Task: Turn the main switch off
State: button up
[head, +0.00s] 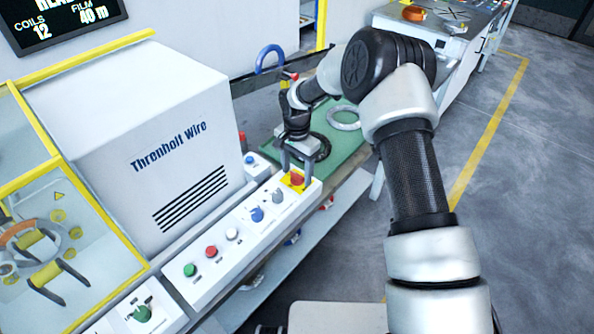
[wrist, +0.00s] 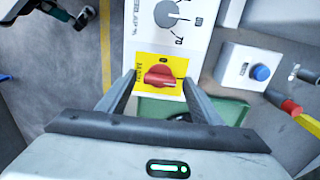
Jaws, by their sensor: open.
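The main switch (head: 297,179) is a red rotary knob on a yellow plate at the far end of the white control panel. In the wrist view the red knob (wrist: 160,77) lies between the fingertips, its grip pointing roughly sideways across the picture. The plate's lettering is too small to read. My gripper (head: 298,170) reaches down over the switch from the far side. In the wrist view my gripper (wrist: 160,85) is open, with one finger on each side of the yellow plate. I cannot tell whether a finger touches the knob.
The panel (head: 235,249) also carries a blue knob (head: 257,214), a grey dial (head: 278,195) and white, red and green buttons. A box with a blue button (wrist: 261,73) stands beside the panel. A green mat (head: 350,146) with dark and light coils lies beyond.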

jog(key=shift+c, duration=0.4)
jog(key=c, duration=1)
jog(key=shift+n, duration=0.3)
jog(key=n+b, duration=0.2)
jog(key=n, duration=0.1)
jog(key=shift+f+n+b, duration=0.1)
jog(key=shift+n+b, duration=0.2)
jog(key=n+b, duration=0.1)
jog(key=n, duration=0.3)
jog(key=shift+n, duration=0.3)
jog(key=n+b, duration=0.1)
jog(key=n, duration=0.3)
jog(key=shift+n, duration=2.5)
